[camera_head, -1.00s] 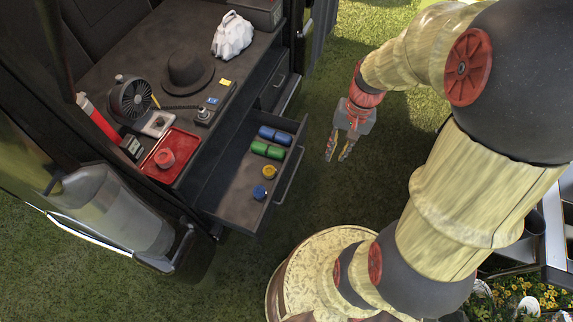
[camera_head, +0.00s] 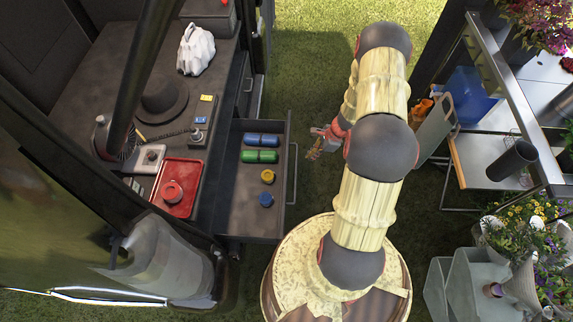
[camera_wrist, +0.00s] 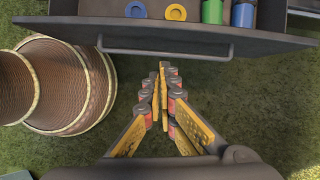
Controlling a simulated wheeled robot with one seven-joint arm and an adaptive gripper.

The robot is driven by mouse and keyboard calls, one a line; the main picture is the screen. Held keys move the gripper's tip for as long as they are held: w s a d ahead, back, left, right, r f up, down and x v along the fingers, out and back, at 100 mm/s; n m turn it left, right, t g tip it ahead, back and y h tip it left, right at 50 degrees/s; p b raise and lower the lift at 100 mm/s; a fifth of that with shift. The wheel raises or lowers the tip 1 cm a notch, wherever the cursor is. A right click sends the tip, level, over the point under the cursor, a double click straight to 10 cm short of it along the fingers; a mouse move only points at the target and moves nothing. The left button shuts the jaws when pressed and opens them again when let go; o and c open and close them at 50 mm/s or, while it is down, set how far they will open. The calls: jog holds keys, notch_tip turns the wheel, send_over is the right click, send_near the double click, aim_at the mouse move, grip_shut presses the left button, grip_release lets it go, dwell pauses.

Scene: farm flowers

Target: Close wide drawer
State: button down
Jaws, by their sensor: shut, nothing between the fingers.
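The wide drawer (camera_head: 233,207) is pulled out from the dark cabinet under the counter, with a long bar handle on its outer front. In it lie blue cylinders (camera_head: 262,140), green cylinders (camera_head: 259,156), a yellow round piece (camera_head: 267,176) and a blue round piece (camera_head: 265,199). My gripper (camera_head: 314,153) is to the right of the drawer front, apart from it. In the wrist view my gripper (camera_wrist: 163,72) has its fingers together and empty, and points at the drawer's front and handle (camera_wrist: 180,47), with a gap of grass visible between.
The counter holds a red tray (camera_head: 190,196), a black hat (camera_head: 163,98) and a white crumpled bag (camera_head: 196,50). Another drawer is farther back. Shelves and flower pots (camera_head: 515,260) stand at the right. Grass lies open between.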

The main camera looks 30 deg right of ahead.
jog(key=d+m, duration=0.1)
jog(key=b, duration=0.5)
send_over(296, 164)
jog(key=s+a, duration=0.2)
jog(key=s, duration=0.1)
jog(key=shift+w+a+f, duration=0.1)
jog(key=shift+f, duration=2.25)
jog(key=shift+w+a+f, duration=0.1)
jog(key=shift+f, duration=2.25)
jog(key=w+a, duration=0.8)
jog(key=a, duration=0.3)
jog(key=w+a+p, duration=0.1)
jog(key=w+a, duration=0.8)
jog(key=a, duration=0.3)
jog(key=shift+w, duration=0.1)
